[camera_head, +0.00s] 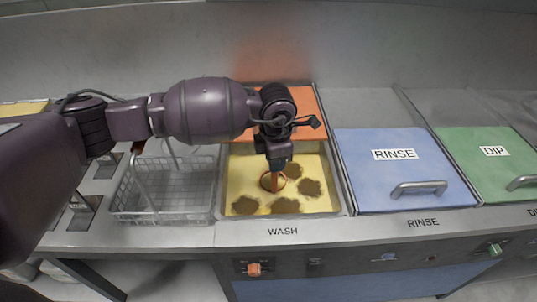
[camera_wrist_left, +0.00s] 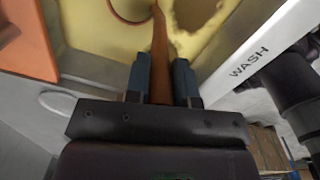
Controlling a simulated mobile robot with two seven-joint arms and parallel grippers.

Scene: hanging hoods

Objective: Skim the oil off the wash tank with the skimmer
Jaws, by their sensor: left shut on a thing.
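The wash tank (camera_head: 232,175) stands open in the middle of the head view, filled with yellow liquid. Several brown oil patches (camera_head: 310,187) lie on the liquid, mostly at the front and right. My left gripper (camera_head: 277,160) is over the tank, shut on the skimmer's orange-brown handle (camera_wrist_left: 160,55). The skimmer's ring (camera_head: 267,181) is down at the liquid among the patches; I cannot tell how deep. In the left wrist view the handle runs between the two fingers, with part of the ring and an oil patch (camera_wrist_left: 195,12) beyond. My right gripper is not in view.
A wire basket (camera_head: 165,194) stands left of the tank. An orange panel (camera_head: 303,108) is behind it. To the right, the blue RINSE lid (camera_head: 400,172) and green DIP lid (camera_head: 487,160) are closed, with raised handles. The tank's front rim is clear.

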